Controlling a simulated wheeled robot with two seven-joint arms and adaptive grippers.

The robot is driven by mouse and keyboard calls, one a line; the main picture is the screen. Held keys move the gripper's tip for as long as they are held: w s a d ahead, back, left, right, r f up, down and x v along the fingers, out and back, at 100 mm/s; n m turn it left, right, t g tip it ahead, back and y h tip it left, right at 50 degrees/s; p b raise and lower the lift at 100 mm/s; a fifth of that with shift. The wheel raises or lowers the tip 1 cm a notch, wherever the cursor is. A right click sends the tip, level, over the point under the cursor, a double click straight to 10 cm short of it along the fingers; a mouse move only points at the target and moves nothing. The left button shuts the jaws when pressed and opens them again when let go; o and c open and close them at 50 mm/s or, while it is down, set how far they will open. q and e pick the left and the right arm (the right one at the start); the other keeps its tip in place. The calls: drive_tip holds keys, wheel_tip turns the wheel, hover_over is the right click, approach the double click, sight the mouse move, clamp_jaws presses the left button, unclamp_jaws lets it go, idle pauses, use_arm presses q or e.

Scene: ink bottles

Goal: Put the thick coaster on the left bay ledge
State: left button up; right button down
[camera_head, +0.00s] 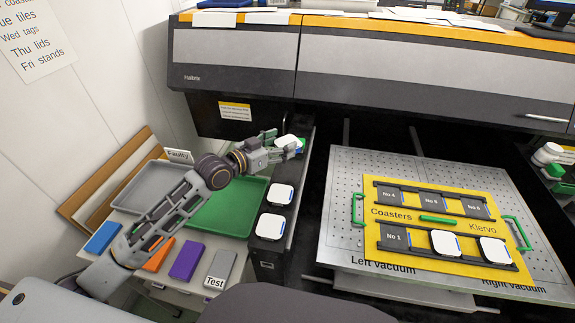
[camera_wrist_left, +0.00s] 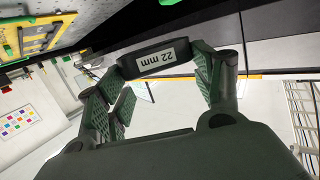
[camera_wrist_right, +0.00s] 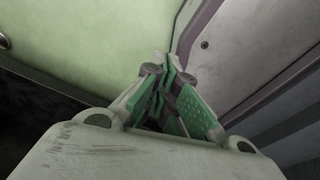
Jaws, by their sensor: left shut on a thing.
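My left gripper (camera_head: 287,148) is at the far end of a dark, narrow ledge (camera_head: 296,171) on the left bay. It is shut on a coaster (camera_head: 286,141) whose white top shows in the head view. In the left wrist view the coaster's dark edge (camera_wrist_left: 160,58) carries a "22 mm" label and sits between the fingertips. I cannot tell whether it touches the ledge. Two more white-topped coasters (camera_head: 282,195) (camera_head: 270,226) lie nearer along the ledge. My right gripper (camera_wrist_right: 165,75) is shut and empty in its wrist view; it is not visible in the head view.
A yellow coaster board (camera_head: 419,267) with numbered places and two white coasters lies on a perforated metal plate (camera_head: 345,185) at right. Left of the ledge are a green tray (camera_head: 250,190), a grey tray (camera_head: 140,187) marked "Faulty", and several coloured blocks. A dark cabinet front (camera_head: 235,77) stands behind.

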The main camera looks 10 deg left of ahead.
use_arm(q)
wheel_tip(320, 180, down, 5)
drive_tip(key=shift+f, duration=0.55)
use_arm(e)
drive_tip(key=shift+d+f, duration=0.1)
drive_tip(key=shift+d, duration=0.75)
